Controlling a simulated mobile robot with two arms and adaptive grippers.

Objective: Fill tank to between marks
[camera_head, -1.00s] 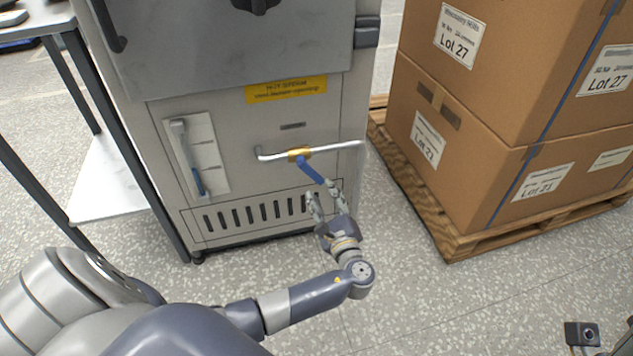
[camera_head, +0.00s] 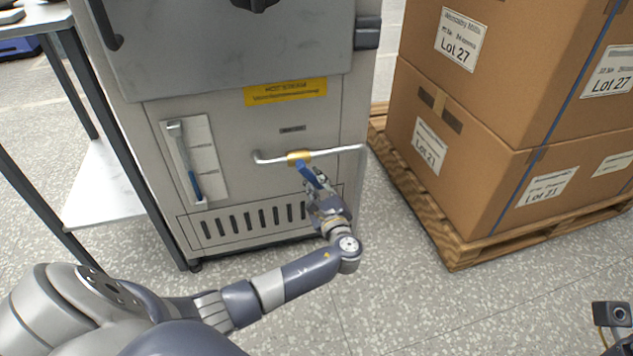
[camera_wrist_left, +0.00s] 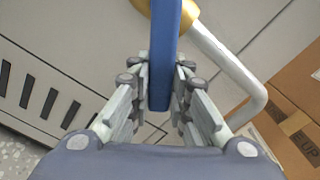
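The steel boiler cabinet (camera_head: 240,185) carries a sight gauge (camera_head: 186,160) on a white plate, with blue liquid low in the tube, its top near the lower mark line. A metal pipe (camera_head: 340,150) runs across the front with a brass valve (camera_head: 299,158). The valve's blue lever (camera_head: 311,174) slants down to the right; it also shows large in the left wrist view (camera_wrist_left: 165,50). My left gripper (camera_head: 314,190) is at the lever's free end. Its fingers (camera_wrist_left: 165,75) lie close against both sides of the lever, seemingly shut on it.
Cartons (camera_head: 480,100) marked Lot 27 and Lot 21 stand on a wooden pallet (camera_head: 455,250) to the right. A table with a lower shelf (camera_head: 110,190) stands at the left. A yellow label (camera_head: 286,91) is above the pipe. The floor between is clear.

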